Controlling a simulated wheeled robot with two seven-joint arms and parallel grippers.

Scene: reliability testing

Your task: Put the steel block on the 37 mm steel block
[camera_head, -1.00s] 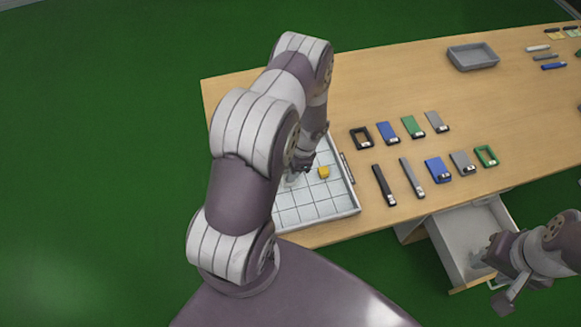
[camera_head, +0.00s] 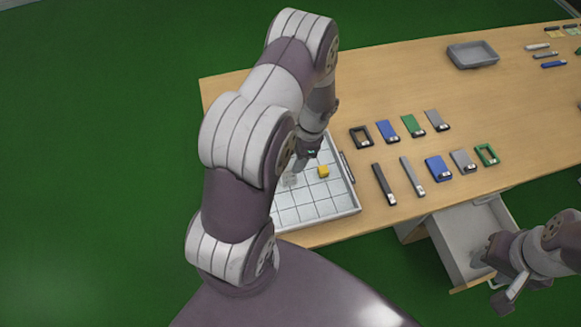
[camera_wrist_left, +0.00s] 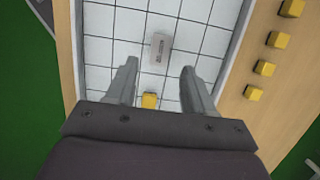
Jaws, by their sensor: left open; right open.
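A grey steel-coloured block (camera_wrist_left: 160,47) with a small dark label stands in the gridded tray (camera_wrist_left: 102,20); the label is too small to read. It also shows in the head view (camera_head: 290,180), partly behind my left arm. I cannot tell whether it is one block or two stacked. My left gripper (camera_wrist_left: 158,78) is open and empty above the tray, with the block ahead of its fingertips and apart from them. In the head view my left gripper (camera_head: 308,154) is mostly hidden by its wrist. My right gripper (camera_head: 502,290) is open at the lower right, near the drawer.
A yellow block (camera_head: 323,171) lies in the tray; it shows between my left fingers in the wrist view (camera_wrist_left: 150,100). Several labelled flat pieces lie on the table (camera_head: 300,85) to the right. An open drawer (camera_head: 465,235) juts out in front.

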